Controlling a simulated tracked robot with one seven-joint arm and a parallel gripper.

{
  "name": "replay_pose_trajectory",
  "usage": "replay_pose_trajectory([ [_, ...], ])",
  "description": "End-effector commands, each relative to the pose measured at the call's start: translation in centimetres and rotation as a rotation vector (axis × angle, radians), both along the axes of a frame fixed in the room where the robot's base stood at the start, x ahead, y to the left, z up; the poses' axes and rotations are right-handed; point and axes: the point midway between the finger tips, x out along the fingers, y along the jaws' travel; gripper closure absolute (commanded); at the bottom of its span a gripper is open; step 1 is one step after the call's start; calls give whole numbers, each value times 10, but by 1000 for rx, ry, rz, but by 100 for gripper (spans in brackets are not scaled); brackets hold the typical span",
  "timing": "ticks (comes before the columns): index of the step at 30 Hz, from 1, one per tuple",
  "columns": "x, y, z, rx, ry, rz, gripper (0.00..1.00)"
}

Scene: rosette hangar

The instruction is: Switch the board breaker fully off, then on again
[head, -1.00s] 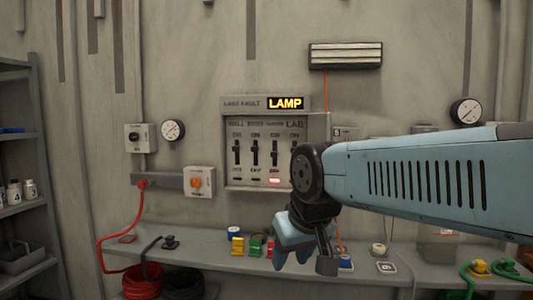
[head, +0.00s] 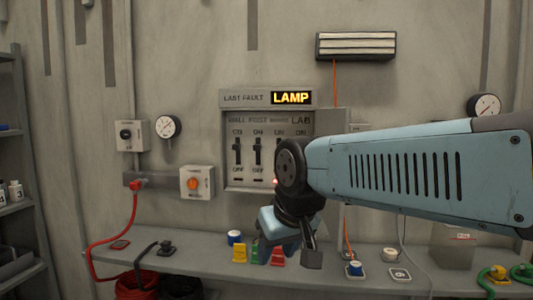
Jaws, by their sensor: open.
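The grey breaker panel (head: 228,160) hangs on the wall, with a sign above it reading "LAST FAULT" and a lit "LAMP" display (head: 292,98). Two black levers show clearly: the left lever (head: 237,152) and the second lever (head: 257,153). The third column, whose label appears to read BOARD, is mostly behind my arm, so its lever position cannot be told. A small red light (head: 276,181) shows low in that column. The LAB column is largely hidden too. My gripper (head: 287,252) is open, pointing down in front of the shelf below the panel, apart from the levers.
A box with an orange knob (head: 194,183) and a dark-knobbed switch box (head: 127,135) are left of the panel. A gauge (head: 166,126) is beside them. The wall shelf (head: 205,262) carries coloured blocks and small items. A red cable (head: 96,235) hangs at left.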

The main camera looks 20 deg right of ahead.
Motion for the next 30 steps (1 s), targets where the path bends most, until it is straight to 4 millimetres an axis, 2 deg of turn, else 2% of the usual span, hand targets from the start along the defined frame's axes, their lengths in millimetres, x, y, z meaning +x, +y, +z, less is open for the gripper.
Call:
replay_pose_trajectory([
  [2,5,1,2,4,-11,2,45],
  [5,25,8,7,19,-58,8,43],
  [8,63,12,18,44,-152,12,43],
  [14,160,3,49,70,-415,-27,43],
  [18,222,-20,69,47,-597,-101,43],
  [20,246,-33,77,24,-671,-142,43],
  [24,292,-73,90,-57,-826,-259,43],
  [27,315,-103,95,-132,-912,-349,43],
  [30,328,-129,97,-204,-974,-427,43],
])
